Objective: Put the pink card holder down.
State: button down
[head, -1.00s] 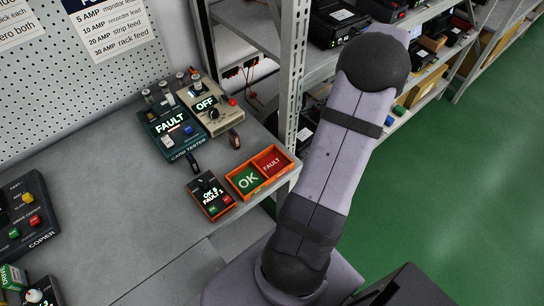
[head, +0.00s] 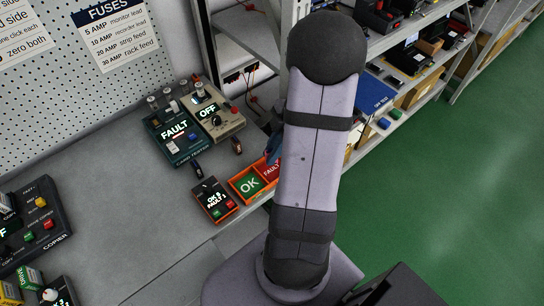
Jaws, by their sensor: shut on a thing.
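The pink card holder does not show; no pink thing can be made out. My arm's large grey link stands upright in the middle of the view and hides what lies behind it. My gripper cannot be made out behind this link. A small dark bluish shape (head: 272,150) shows at the link's left edge, over the FAULT side of the orange tray; I cannot tell what it is. The orange tray (head: 236,188) has a green OK side (head: 250,184) and a red FAULT side (head: 271,168), the latter partly covered.
The card tester (head: 174,131) reads FAULT, and a beige device (head: 212,112) beside it reads OFF. A small counter box (head: 214,198) stands left of the tray. The copier (head: 36,226) is at the left. The bench middle (head: 120,170) is clear. Shelves hold a blue panel (head: 376,97).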

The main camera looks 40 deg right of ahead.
jog(key=shift+f+p, duration=0.65)
jog(key=shift+f, duration=1.15)
jog(key=shift+f, duration=0.1)
jog(key=c, duration=1.7)
grip_release()
jog(key=b+v, duration=0.3)
jog(key=v, duration=0.9)
jog(key=shift+s+d, duration=0.1)
